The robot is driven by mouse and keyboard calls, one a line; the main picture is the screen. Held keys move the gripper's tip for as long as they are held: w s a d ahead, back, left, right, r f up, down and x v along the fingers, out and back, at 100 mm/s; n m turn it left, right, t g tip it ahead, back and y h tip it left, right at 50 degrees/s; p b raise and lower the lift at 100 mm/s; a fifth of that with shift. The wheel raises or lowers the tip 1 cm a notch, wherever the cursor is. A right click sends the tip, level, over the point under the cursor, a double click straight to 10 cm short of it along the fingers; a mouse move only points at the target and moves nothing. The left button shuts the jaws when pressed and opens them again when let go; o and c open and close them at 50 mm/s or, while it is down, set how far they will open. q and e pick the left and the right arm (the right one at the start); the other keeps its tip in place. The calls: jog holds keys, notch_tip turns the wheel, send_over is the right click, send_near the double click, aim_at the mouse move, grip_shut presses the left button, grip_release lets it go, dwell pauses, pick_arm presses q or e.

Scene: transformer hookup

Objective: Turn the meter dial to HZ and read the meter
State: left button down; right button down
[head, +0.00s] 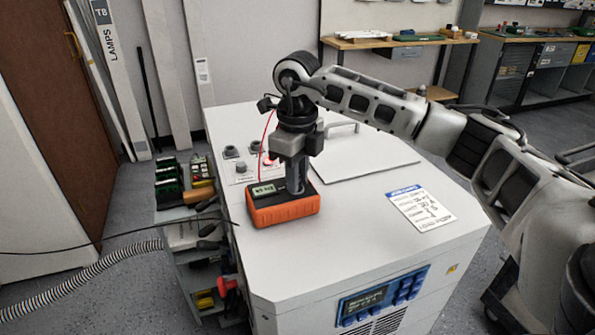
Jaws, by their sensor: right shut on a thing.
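The meter (285,211) is an orange-sided box lying on the white cabinet top, with a small greenish display (264,190) at its upper left. The display's characters are too small to read. My right gripper (296,188) points straight down onto the meter's face, to the right of the display, and is shut there. The gripper hides the dial, so its setting and the HZ mark cannot be seen. A thin red lead (268,133) rises behind the meter. My left gripper is not in view.
The white cabinet (350,240) has knobs (230,152) behind the meter, a lid with a handle and a printed card (421,208) at right. A blue control panel (383,296) is on its front. A side rack (188,235), cable and hose (80,282) lie left.

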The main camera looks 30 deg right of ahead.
jog(key=shift+m, duration=0.7)
jog(key=c, duration=1.2)
grip_release()
jog(key=shift+c, duration=0.2)
pick_arm(q)
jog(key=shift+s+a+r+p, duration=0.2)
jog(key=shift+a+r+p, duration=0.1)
jog(key=shift+p, duration=0.9)
pick_arm(e)
notch_tip(320, 180, up, 16)
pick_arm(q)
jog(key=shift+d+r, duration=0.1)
